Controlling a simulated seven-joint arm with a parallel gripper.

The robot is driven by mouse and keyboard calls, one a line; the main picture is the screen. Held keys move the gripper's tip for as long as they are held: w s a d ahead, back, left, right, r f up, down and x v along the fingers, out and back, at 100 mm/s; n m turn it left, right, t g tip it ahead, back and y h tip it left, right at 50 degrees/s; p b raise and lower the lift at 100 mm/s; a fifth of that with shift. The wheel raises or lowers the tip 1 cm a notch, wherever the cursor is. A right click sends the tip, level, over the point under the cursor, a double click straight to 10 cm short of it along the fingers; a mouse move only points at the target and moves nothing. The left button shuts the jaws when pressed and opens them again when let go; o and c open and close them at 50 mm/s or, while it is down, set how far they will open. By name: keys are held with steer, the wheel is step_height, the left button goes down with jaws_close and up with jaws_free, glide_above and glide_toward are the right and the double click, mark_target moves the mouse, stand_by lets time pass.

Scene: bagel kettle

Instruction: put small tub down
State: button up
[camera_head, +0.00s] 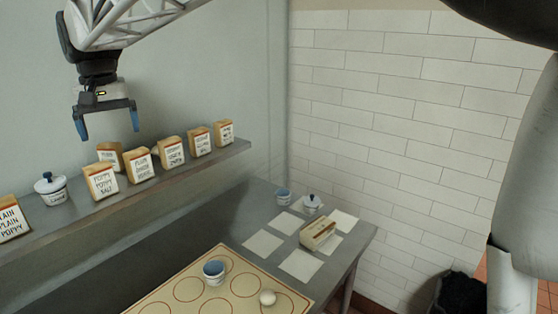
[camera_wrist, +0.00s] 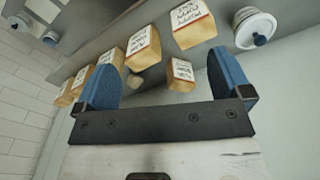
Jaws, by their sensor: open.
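My gripper (camera_head: 109,124) is open and empty, held above the shelf, with its fingers pointing down; in the wrist view its blue fingers (camera_wrist: 165,68) stand wide apart. A small blue and white open tub (camera_head: 214,272) stands upright on the mat with circles (camera_head: 250,282). Another small blue tub (camera_head: 284,194) stands at the back of the table. A white lidded tub (camera_head: 50,188) stands on the shelf (camera_head: 150,190) at left, and it also shows in the wrist view (camera_wrist: 256,30). A second lidded tub (camera_head: 312,203) stands on the table. I cannot tell which is the named tub.
Several labelled bags (camera_head: 140,164) line the shelf below my gripper. A tan box-like item (camera_head: 318,233) lies among white cards (camera_head: 300,265) on the table (camera_head: 358,240). A white round item (camera_head: 267,298) sits on the mat. A dark bin (camera_head: 458,294) stands at lower right.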

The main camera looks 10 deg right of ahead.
steer(key=s+d+f+m+t, duration=0.1)
steer(key=s+d+f, duration=0.25)
steer(key=d, duration=1.05)
steer(key=s+d+f+m, duration=0.25)
steer(key=s+d, duration=0.25)
steer(key=d, duration=1)
steer(key=s+d+f, duration=0.7)
steer(key=s+d, duration=0.1)
steer(key=s, duration=0.1)
steer(key=s+d+f+m+t, duration=0.1)
steer(key=s+d+f, duration=0.6)
steer(key=s+d, duration=0.2)
steer(key=shift+s+h, duration=0.3)
steer(key=shift+s, duration=0.35)
